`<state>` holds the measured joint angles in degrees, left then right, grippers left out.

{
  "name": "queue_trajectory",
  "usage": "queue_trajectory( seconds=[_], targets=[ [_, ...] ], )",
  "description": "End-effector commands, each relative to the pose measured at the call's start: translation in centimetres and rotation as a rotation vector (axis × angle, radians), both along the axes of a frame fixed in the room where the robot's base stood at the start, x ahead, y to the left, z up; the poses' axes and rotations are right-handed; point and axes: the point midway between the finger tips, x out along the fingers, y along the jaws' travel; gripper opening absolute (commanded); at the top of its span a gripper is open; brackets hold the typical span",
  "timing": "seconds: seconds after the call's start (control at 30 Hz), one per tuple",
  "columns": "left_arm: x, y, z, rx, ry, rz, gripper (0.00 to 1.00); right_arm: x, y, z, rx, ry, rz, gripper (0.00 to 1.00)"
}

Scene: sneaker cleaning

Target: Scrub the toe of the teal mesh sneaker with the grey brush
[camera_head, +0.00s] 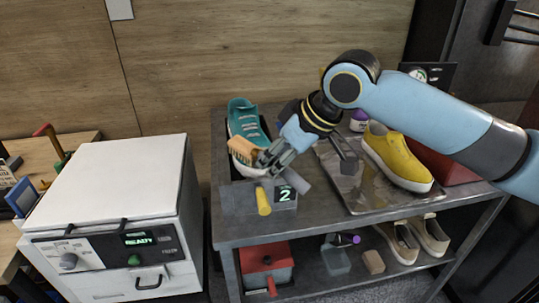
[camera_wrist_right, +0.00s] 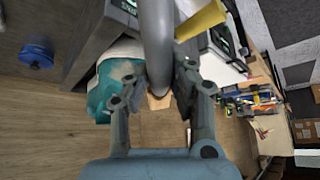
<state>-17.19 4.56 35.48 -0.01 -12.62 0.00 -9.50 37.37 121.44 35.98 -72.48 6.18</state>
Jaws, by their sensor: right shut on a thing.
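The teal mesh sneaker (camera_head: 243,117) stands at the left end of the grey cart, its pale toe toward the front. It also shows in the right wrist view (camera_wrist_right: 100,90), left of the fingers. My right gripper (camera_head: 273,156) is shut on the grey brush (camera_head: 296,181), whose grey handle (camera_wrist_right: 157,35) passes between the fingers. Its tan brush head (camera_head: 243,150) overlaps the toe area in the head view. I cannot tell whether the bristles touch the toe. The brush and gripper hide part of the toe. My left gripper is not in view.
A grey holder (camera_head: 236,199) with a "2" display and a yellow handle (camera_head: 263,201) stands in front of the sneaker. A yellow shoe (camera_head: 397,156) rests on a metal tray (camera_head: 357,200) to the right. A white machine (camera_head: 115,185) reading READY stands left. Beige shoes (camera_head: 402,243) are on the lower shelf.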

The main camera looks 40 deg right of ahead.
Motion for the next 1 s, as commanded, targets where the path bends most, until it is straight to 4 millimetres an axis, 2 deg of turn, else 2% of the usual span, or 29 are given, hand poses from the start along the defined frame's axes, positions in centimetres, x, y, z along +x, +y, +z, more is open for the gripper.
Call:
queue_trajectory(
  seconds=[0.03,0.2,0.47,0.8,1.0],
  targets=[
    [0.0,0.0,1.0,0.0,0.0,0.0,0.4,-0.4,-0.6,0.4,-0.005,0.007,-0.001,0.0],
    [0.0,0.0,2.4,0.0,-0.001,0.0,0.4,-1.2,-1.9,0.3,-0.003,0.006,-0.001,0.0],
    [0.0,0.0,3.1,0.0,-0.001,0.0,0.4,-1.7,-2.7,0.1,-0.002,0.006,-0.001,0.0],
    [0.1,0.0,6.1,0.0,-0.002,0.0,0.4,-3.3,-5.3,0.1,-0.002,0.007,0.0,0.0],
    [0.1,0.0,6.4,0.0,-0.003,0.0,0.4,-3.5,-5.8,-0.2,0.002,0.003,-0.002,0.0]
  ],
)
